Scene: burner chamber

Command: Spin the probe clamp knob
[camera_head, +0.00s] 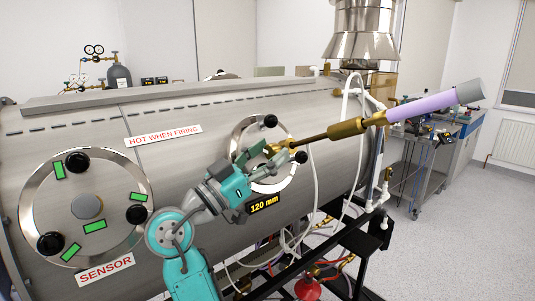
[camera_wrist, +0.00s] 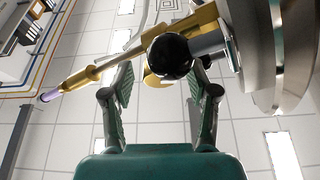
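The probe is a brass rod (camera_head: 347,128) with a purple section and a grey end, sticking out of a round port flange (camera_head: 238,137) on the steel chamber. It also crosses the wrist view (camera_wrist: 92,72). A round black knob (camera_head: 300,157) sits beside the rod at the port; in the wrist view a black ball knob (camera_wrist: 171,55) shows large by the brass clamp. My gripper (camera_head: 275,153) is at the port. In the wrist view its two fingers (camera_wrist: 162,80) are spread apart, with the knob between and just beyond their tips. I cannot tell whether they touch it.
Another black knob (camera_head: 270,121) sits at the top of the port flange. A "120 mm" label (camera_head: 264,204) is below it. A sensor flange (camera_head: 87,206) with several black knobs and green tags is at left. White hoses (camera_head: 313,180) hang under the probe. Open floor lies at right.

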